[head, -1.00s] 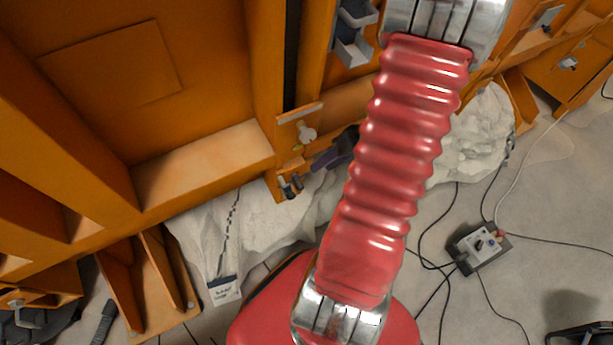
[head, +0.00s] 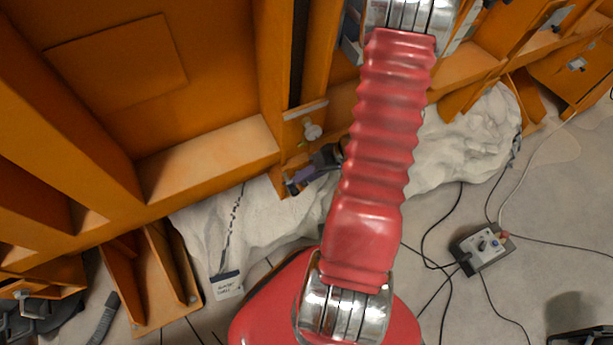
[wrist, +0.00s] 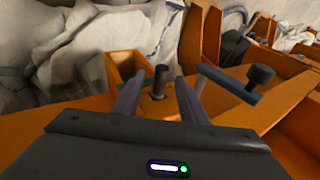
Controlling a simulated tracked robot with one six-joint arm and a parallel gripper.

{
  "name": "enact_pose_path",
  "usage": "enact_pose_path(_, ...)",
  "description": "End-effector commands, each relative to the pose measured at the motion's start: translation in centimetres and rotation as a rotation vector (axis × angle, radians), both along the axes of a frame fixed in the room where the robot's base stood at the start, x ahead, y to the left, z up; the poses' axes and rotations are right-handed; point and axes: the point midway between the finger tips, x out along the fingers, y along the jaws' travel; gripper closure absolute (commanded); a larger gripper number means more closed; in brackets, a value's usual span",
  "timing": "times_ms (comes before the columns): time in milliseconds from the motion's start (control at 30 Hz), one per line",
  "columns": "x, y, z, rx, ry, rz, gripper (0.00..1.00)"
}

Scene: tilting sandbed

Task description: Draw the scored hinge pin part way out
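A dark upright hinge pin (wrist: 161,78) stands in an orange bracket (wrist: 122,66) in the wrist view. Any scoring on it is too small to make out. My gripper (wrist: 161,84) is open, with one finger on each side of the pin and a visible gap on both sides. In the head view my gripper (head: 300,183) is at the lower end of the orange frame's hinge bracket (head: 291,132), and it hides the pin there.
A dark bar with a round knob (wrist: 260,75) lies just right of the fingers in the wrist view. A pale knob (head: 312,131) sits above my gripper in the head view. White crumpled sheeting (head: 245,225) lies below, and a control box (head: 482,248) stands on the floor at right.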

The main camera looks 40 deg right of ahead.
Motion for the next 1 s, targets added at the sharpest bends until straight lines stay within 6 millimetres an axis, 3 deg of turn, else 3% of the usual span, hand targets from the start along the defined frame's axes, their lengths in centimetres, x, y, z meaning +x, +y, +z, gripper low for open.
enact_pose_path(233,0.01,-0.02,0.0,-0.001,0.0,0.0,0.62)
enact_pose_path(767,-0.02,-0.06,0.01,-0.001,0.0,-0.002,1.0)
enact_pose_path(1000,0.0,-0.08,0.02,-0.001,0.0,-0.002,1.0)
